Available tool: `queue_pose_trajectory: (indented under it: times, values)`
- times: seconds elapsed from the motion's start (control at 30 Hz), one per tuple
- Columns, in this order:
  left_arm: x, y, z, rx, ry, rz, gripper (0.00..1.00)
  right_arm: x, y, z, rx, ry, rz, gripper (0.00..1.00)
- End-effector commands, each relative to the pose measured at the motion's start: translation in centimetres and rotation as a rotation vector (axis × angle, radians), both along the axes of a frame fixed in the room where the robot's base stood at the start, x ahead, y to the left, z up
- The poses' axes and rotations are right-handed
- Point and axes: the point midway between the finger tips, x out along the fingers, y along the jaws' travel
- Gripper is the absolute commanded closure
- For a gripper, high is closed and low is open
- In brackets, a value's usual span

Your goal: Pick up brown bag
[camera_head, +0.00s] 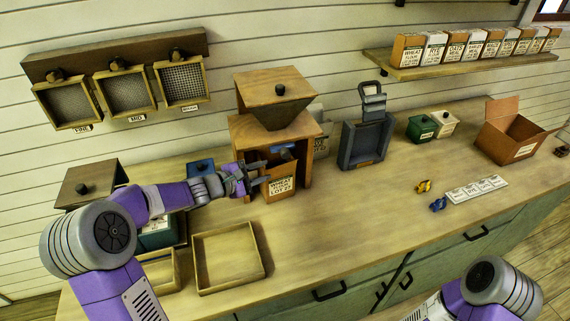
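A brown bag (281,189) with a label reading "WHEAT LOT 23" stands upright at the front opening of the wooden mill (243,144), under its hopper. My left gripper (263,172) comes in from the left, at the bag's upper left side. Its two fingers look spread and point right toward the bag; I cannot tell whether they touch it. Something blue shows just above the bag inside the mill. Only a part of my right arm shows at the bottom right; its gripper is out of view.
An empty wooden tray (262,268) lies on the counter in front. A grey scale-like device (350,150), green and cream boxes and an open cardboard box (495,145) stand to the right. Three framed sieves (126,93) hang on the wall. The counter's middle right is mostly clear.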

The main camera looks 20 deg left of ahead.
Motion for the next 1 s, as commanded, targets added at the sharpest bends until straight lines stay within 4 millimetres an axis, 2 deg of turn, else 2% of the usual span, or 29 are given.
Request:
queue_pose_trajectory:
  times: [0.17,0.63,0.93,1.0]
  values:
    - [0.9,-0.7,-0.3,0.0,0.001,-0.003,0.67,-0.2,0.0,0.0,0.001,0.003,0.0,0.57]
    - [5.5,-4.0,-2.2,0.001,0.001,-0.001,0.67,-0.1,0.0,-0.3,0.0,0.002,0.0,0.57]
    - [5.9,-4.2,-2.3,0.001,0.001,0.0,0.67,-0.1,0.0,-0.3,0.0,0.002,0.001,0.57]
    - [5.9,-4.2,-2.3,0.001,0.001,0.0,0.78,-0.1,0.0,-0.3,0.0,0.002,0.001,0.57]
